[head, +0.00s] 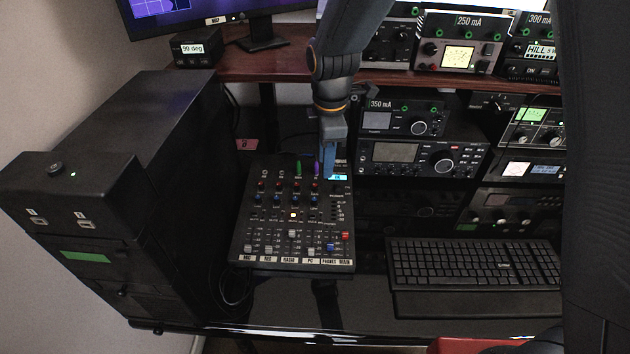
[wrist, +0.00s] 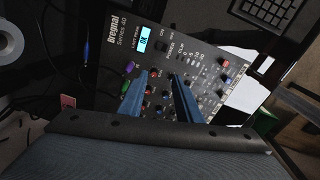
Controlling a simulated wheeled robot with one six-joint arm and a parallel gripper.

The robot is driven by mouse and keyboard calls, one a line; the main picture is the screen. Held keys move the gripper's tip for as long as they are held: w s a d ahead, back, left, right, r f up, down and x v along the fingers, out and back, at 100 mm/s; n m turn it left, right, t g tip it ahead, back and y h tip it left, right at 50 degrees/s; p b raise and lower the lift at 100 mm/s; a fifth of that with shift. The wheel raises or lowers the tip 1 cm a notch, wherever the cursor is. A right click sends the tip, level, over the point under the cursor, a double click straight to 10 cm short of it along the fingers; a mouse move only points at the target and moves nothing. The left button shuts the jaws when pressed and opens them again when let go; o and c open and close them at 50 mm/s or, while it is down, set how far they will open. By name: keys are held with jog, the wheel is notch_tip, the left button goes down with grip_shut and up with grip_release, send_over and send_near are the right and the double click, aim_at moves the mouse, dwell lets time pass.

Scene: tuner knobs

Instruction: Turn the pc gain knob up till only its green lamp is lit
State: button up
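The black mixer (head: 290,262) lies on the desk, its channel labels along the front edge, PC among them. It also shows in the wrist view (wrist: 210,58). Rows of small knobs run up each column. A purple piece (head: 317,168) stands at the top of what looks like the PC column, with a green one beside it. My gripper (head: 329,176) is over the mixer's back right part. In the wrist view its blue fingers (wrist: 160,76) are apart, with a small red-capped knob (wrist: 155,74) near the tips. I cannot tell contact, or which PC lamp is lit.
A lit small display (wrist: 145,38) sits on the mixer beside the fingers. A keyboard (head: 475,262) lies to the right, radio units (head: 422,158) behind it. A tall black cabinet (head: 130,150) stands left. The wooden shelf (head: 285,65) is behind my arm.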

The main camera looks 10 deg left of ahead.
aim_at(315, 185)
jog(key=shift+n, duration=0.9)
jog(key=shift+w+a+f+p, duration=0.25)
jog(key=shift+a+f, duration=0.2)
jog(key=shift+f, duration=0.95)
jog(key=shift+w+a+f+p, duration=0.2)
jog(key=shift+a+f+p, duration=0.15)
jog(key=shift+f, duration=1.05)
jog(key=shift+w+a+f+p, duration=0.25)
jog(key=shift+a+f, duration=0.25)
jog(key=shift+f, duration=0.9)
jog(key=shift+s, duration=0.1)
jog(key=shift+c, duration=0.2)
grip_shut()
